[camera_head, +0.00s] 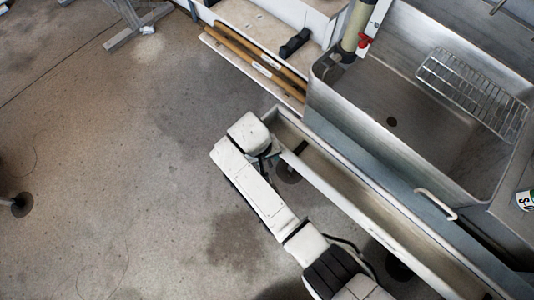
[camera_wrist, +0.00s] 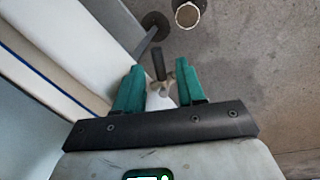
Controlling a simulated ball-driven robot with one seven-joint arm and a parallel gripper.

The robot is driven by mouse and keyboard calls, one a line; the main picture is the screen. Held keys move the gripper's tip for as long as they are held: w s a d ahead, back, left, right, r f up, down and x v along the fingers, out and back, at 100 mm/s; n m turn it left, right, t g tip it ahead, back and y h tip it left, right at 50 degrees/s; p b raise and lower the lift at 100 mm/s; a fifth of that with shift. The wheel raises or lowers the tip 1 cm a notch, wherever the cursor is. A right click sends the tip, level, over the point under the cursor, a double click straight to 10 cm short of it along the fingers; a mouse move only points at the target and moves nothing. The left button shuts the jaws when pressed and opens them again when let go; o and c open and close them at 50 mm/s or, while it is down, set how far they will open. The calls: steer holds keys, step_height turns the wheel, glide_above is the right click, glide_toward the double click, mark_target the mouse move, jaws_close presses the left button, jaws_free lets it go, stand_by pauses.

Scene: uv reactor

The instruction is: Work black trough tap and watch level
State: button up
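A tap with a black handle (camera_wrist: 158,64) and a pale body shows in the wrist view, straight ahead of my gripper (camera_wrist: 160,76). The two green fingers are open, one on each side of it in the picture. I cannot tell whether either finger touches it. In the head view, a small black piece (camera_head: 299,147) beside the trough may be this tap. My gripper (camera_head: 274,152) there is mostly hidden by my white arm. The long narrow trough (camera_head: 350,190) has a brownish interior. I cannot make out a liquid level in it.
A steel sink (camera_head: 390,122) with a wire rack (camera_head: 470,90) stands behind the trough. A red tap handle (camera_head: 364,41) is on a pipe at its corner. A round open vessel or pipe end (camera_wrist: 187,14) is beyond the tap. Open concrete floor lies left.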

steer(key=shift+c, duration=0.3)
jaws_close()
steer(key=shift+d+r, duration=0.1)
steer(key=shift+w+d+n+t+p, duration=0.1)
steer(key=shift+d+n+t+p, duration=0.05)
steer(key=shift+n+p, duration=0.45)
steer(key=shift+d+n+t+p, duration=0.15)
steer(key=shift+n+p, duration=0.3)
steer(key=shift+n, duration=0.25)
steer(key=shift+w+d+n+y+p, duration=0.15)
steer(key=shift+n+p, duration=0.2)
steer(key=shift+n, duration=0.35)
steer(key=shift+w+d+n+y+p, duration=0.15)
steer(key=shift+n+p, duration=0.15)
steer(key=shift+n, duration=0.4)
steer(key=shift+o, duration=0.3)
jaws_free()
